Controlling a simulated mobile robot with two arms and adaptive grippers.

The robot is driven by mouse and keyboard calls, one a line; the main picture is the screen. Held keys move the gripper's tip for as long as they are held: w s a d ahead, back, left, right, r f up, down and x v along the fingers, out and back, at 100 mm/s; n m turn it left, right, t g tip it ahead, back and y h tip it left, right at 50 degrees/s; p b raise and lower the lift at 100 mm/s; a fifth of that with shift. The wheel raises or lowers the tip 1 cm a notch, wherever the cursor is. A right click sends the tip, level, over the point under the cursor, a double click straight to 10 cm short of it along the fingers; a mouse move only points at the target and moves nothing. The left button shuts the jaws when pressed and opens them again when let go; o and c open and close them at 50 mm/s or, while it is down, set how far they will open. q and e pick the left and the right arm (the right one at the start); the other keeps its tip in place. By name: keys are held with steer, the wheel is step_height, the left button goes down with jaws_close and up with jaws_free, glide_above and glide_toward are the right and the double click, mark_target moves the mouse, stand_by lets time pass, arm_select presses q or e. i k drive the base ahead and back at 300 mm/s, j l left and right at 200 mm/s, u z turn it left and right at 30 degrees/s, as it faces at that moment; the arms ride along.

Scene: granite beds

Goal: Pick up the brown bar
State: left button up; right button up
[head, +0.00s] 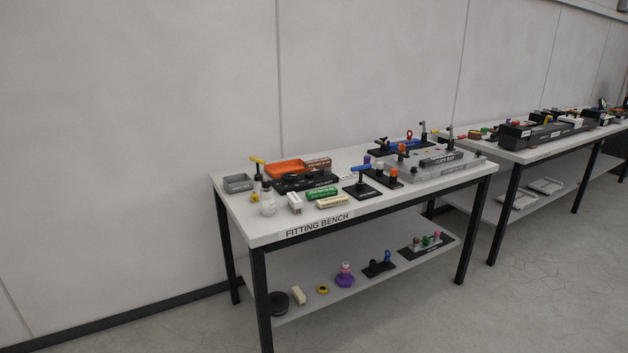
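A small brown bar-like block (318,163) lies on the top of the fitting bench (262,226), towards the back left, just right of an orange tray (285,169). Black fixtures (305,182) stand in front of it. Another small brown block (474,135) sits on the left end of the second bench farther right. I cannot tell from here which is meant. Neither of my grippers is in the head view.
A grey tray (237,183), a white bottle (267,204), a green block (322,194) and a cream block (333,202) crowd the bench's left half. A grey fixture plate (440,171) fills the right. The lower shelf (345,296) holds several parts. The floor in front is clear.

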mark_target(326, 162)
steer(key=i, duration=0.5)
steer(key=i+j+u, duration=0.1)
steer(key=i+j, duration=0.7)
steer(key=i, duration=0.2)
steer(key=j+u, duration=0.05)
